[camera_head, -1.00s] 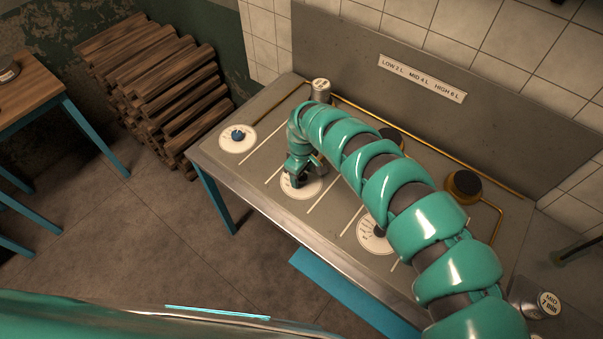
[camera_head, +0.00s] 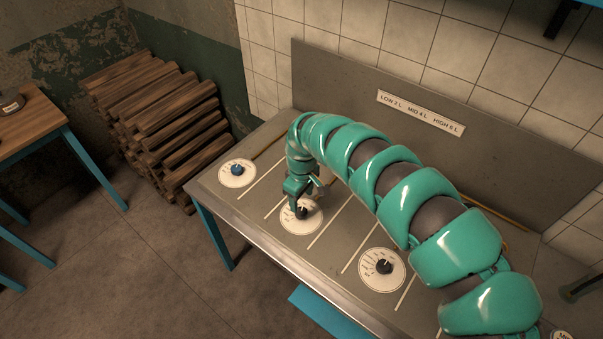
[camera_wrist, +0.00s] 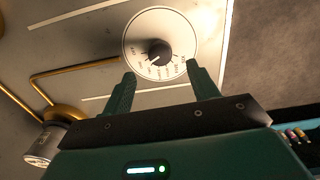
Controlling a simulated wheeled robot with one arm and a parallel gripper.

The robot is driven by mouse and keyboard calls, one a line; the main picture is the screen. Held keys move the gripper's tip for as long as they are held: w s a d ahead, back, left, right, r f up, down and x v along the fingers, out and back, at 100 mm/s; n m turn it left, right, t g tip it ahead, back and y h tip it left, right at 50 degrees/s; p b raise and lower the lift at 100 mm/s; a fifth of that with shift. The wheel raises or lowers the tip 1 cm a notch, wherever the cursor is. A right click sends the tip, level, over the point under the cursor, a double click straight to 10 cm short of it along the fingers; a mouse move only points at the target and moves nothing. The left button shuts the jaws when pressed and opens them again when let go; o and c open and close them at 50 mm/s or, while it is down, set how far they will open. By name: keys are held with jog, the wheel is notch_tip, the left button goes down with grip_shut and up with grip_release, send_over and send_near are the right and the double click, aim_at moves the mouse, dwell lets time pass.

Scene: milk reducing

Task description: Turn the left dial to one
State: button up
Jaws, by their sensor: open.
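Three round white dials sit in a row on the grey counter. The left dial (camera_head: 237,173) has a blue knob and is clear of my arm. The middle dial (camera_head: 303,219) has a dark knob, partly covered by my gripper (camera_head: 300,201). The right dial (camera_head: 383,268) has a dark knob and is uncovered. In the wrist view, my open gripper (camera_wrist: 162,76) has its fingertips apart at the lower part of a dial (camera_wrist: 160,26) with a dark knob (camera_wrist: 160,52). Nothing is between the fingers. The dial's small markings are too blurred to read.
The counter (camera_head: 262,215) has white dividing lines and a back panel with a LOW/MID/HIGH label (camera_head: 421,114). A metal can (camera_wrist: 43,145) and brass pipes (camera_wrist: 70,72) show in the wrist view. Stacked logs (camera_head: 160,120) and a wooden table (camera_head: 28,130) stand left.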

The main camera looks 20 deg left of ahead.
aim_at(302, 211)
notch_tip(302, 211, up, 11)
jog(key=b, duration=0.1)
dwell(0.6)
dwell(0.5)
